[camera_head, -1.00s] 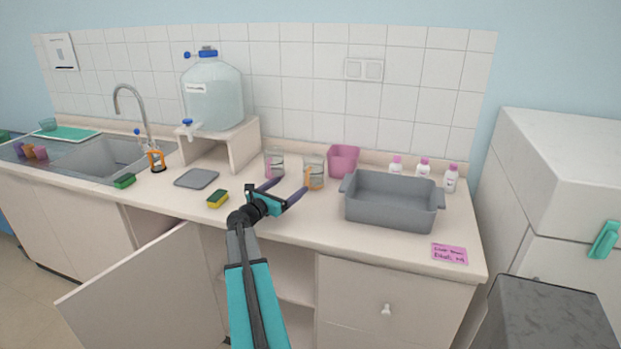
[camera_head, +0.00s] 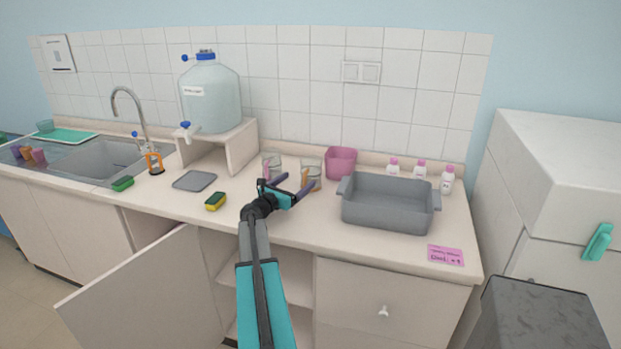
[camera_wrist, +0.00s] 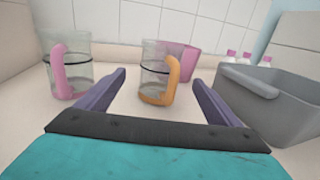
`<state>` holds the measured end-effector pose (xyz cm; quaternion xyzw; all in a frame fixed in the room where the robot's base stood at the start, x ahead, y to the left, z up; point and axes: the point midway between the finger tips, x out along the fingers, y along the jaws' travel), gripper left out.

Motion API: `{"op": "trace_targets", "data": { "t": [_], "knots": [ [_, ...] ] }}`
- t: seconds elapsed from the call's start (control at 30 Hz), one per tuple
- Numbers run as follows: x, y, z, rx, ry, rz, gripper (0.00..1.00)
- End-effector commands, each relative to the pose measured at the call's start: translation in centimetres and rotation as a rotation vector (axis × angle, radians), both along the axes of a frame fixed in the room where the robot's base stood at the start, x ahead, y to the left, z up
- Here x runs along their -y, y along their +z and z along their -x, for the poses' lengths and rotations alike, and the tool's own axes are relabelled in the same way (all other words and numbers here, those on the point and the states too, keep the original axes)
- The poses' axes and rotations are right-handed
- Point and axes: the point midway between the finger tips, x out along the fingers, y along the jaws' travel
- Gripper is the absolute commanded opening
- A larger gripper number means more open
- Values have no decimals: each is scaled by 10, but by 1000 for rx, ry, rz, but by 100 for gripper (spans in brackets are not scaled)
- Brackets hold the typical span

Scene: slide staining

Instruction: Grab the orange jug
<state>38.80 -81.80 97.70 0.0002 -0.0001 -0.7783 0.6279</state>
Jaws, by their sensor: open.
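The orange jug is a clear glass jug (camera_wrist: 150,72) with an orange handle. In the wrist view it stands upright between and beyond the fingertips, its handle turned toward me and slightly right. In the head view the jug (camera_head: 313,170) is partly hidden behind the right finger. My gripper (camera_head: 295,185) is open and empty, a short way in front of the jug. In the wrist view my gripper (camera_wrist: 158,85) shows its two purple fingers spread on either side, apart from the jug.
A similar jug with a pink handle (camera_wrist: 68,72) stands left of it. A pink container (camera_head: 341,162) is behind right. A grey basin (camera_head: 388,215) stands close on the right, with several small bottles (camera_head: 420,170) behind. A sponge (camera_head: 215,201) lies to the left.

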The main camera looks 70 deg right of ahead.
Motion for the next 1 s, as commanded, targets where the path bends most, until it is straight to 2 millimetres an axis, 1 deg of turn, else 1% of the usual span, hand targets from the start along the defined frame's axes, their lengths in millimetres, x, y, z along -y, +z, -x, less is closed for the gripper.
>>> {"op": "trace_targets", "data": {
  "t": [0.03, 0.2, 0.33, 0.73, 0.87, 1.0],
  "knots": [
    [8, 1, 1, 0, -1, 0, 87],
    [22, 1, 4, -1, 0, 0, 87],
    [26, 0, 6, -1, -1, 1, 87],
    [28, 0, 7, 0, -1, 0, 87],
    [35, 1, 9, 0, -2, 0, 87],
    [47, 0, 11, -1, -2, -1, 87]
  ]
}}
